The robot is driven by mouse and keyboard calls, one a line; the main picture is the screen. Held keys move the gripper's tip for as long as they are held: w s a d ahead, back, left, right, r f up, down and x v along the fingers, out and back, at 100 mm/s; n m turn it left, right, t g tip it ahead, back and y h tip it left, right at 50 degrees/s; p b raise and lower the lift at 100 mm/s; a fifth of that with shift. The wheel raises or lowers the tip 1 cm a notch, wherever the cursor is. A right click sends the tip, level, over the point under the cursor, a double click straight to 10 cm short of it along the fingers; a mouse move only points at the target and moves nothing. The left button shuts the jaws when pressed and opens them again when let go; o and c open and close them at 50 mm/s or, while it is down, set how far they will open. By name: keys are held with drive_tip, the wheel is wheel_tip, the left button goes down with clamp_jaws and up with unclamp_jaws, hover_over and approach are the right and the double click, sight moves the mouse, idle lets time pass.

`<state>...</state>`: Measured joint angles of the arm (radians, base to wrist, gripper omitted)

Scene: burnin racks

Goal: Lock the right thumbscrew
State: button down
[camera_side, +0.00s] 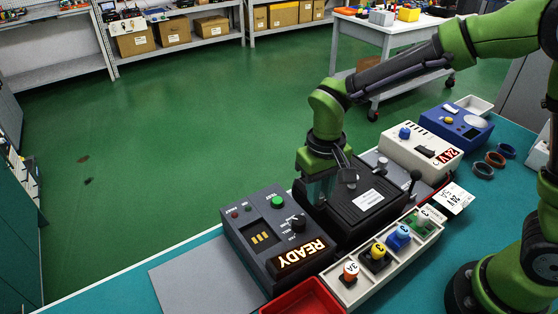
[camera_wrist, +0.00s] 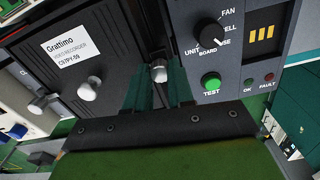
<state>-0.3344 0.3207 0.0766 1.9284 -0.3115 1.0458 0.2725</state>
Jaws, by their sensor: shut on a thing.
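My gripper (camera_side: 319,193) points down at the edge of the black video recorder (camera_side: 350,219), next to the grey test panel. In the wrist view the two dark green fingers (camera_wrist: 160,82) are shut on a silver thumbscrew (camera_wrist: 159,72), between the recorder and the test panel. The fingers hide its sides, so its turn angle cannot be told. A second silver knob (camera_wrist: 90,88) stands free on the recorder's edge, left of the fingers in the wrist view. The recorder (camera_wrist: 105,40) has a white label. In the side view the gripped thumbscrew is hidden.
The test panel (camera_side: 240,238) has a lit READY sign (camera_side: 300,252), a green button (camera_side: 278,201) and a black dial. A tray of coloured plugs (camera_side: 405,259) and a red bin (camera_side: 300,299) lie in front. A beige 24V unit (camera_side: 405,157) stands behind the recorder.

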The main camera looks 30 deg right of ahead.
drive_tip(key=shift+w+m, duration=0.1)
drive_tip(key=shift+m, duration=0.6)
drive_tip(key=c, duration=1)
unclamp_jaws()
wheel_tip(320, 180, up, 17)
drive_tip(key=s+d+t, duration=0.2)
drive_tip(key=s+d, duration=0.2)
drive_tip(key=s+d+f+t+y, duration=0.1)
drive_tip(key=s+d+t, duration=0.1)
drive_tip(key=s+d, duration=0.1)
drive_tip(key=s+d+f+m+t+y, duration=0.1)
drive_tip(key=s+d+t, duration=0.2)
drive_tip(key=s+d, duration=0.1)
drive_tip(key=shift+s+d+f, duration=0.2)
drive_tip(key=shift+s+d, duration=0.15)
drive_tip(key=shift+s, duration=0.05)
